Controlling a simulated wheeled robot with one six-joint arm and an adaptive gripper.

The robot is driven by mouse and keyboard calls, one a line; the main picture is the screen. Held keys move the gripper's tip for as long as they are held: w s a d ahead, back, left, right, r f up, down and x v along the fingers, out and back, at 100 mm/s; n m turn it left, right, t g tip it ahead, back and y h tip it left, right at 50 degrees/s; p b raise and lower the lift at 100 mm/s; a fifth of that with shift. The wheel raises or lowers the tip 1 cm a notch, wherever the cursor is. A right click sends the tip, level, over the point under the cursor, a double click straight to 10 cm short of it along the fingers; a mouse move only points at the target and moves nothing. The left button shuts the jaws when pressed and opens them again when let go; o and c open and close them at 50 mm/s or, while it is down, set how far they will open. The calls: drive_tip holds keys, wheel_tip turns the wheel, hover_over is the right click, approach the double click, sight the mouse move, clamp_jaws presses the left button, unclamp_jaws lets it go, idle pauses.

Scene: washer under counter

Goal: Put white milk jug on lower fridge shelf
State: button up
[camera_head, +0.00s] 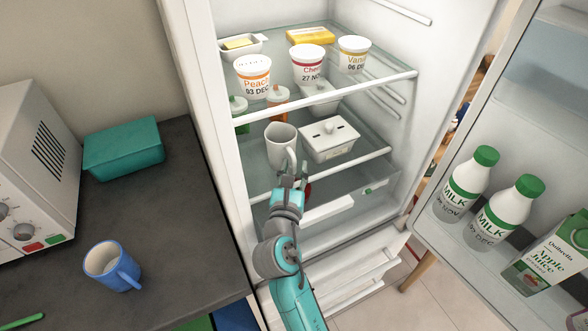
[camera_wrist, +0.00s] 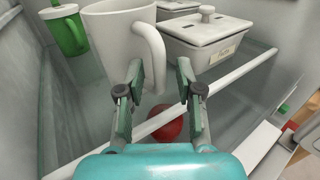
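The white milk jug (camera_head: 280,147) is upright inside the open fridge, on the glass lower shelf (camera_head: 262,182) near its front edge. In the wrist view the jug (camera_wrist: 112,42) is at upper left, with its handle (camera_wrist: 157,48) turned toward me. My gripper (camera_head: 290,178) is at the front of the shelf, just below and in front of the handle. In the wrist view my gripper's fingers (camera_wrist: 159,78) are apart, with the handle's lower end showing between their tips. No finger clearly touches it. The jug's base is partly hidden by a finger.
A lidded white dish (camera_head: 328,138) stands right of the jug. Yogurt tubs (camera_head: 307,64) crowd the upper shelf. A red round thing (camera_wrist: 166,122) lies below. The open door holds milk bottles (camera_head: 503,212).

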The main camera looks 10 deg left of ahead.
drive_tip(key=s, duration=1.1)
drive_tip(key=shift+s, duration=0.35)
drive_tip(key=shift+f, duration=0.1)
drive_tip(key=s+d+f+m+g+y, duration=0.3)
drive_tip(key=s+d+f+m, duration=0.95)
drive_tip(key=d+f, duration=0.3)
drive_tip(key=s+d+r+m+h, duration=0.1)
drive_tip(key=s+d+r+m, duration=0.1)
drive_tip(key=s+m, duration=0.5)
drive_tip(key=s+d+r+m+h, duration=0.1)
drive_tip(key=s+d+r+m, duration=0.1)
drive_tip(key=s+d+m, duration=0.3)
drive_tip(key=s+d+r+m+h, duration=0.1)
drive_tip(key=s+d+r+m, duration=0.1)
drive_tip(key=s+m, duration=0.9)
drive_tip(key=shift+s+d+r, duration=0.15)
drive_tip(key=shift+d+r, duration=0.25)
drive_tip(key=shift+d, duration=0.3)
drive_tip(key=shift+m, duration=0.25)
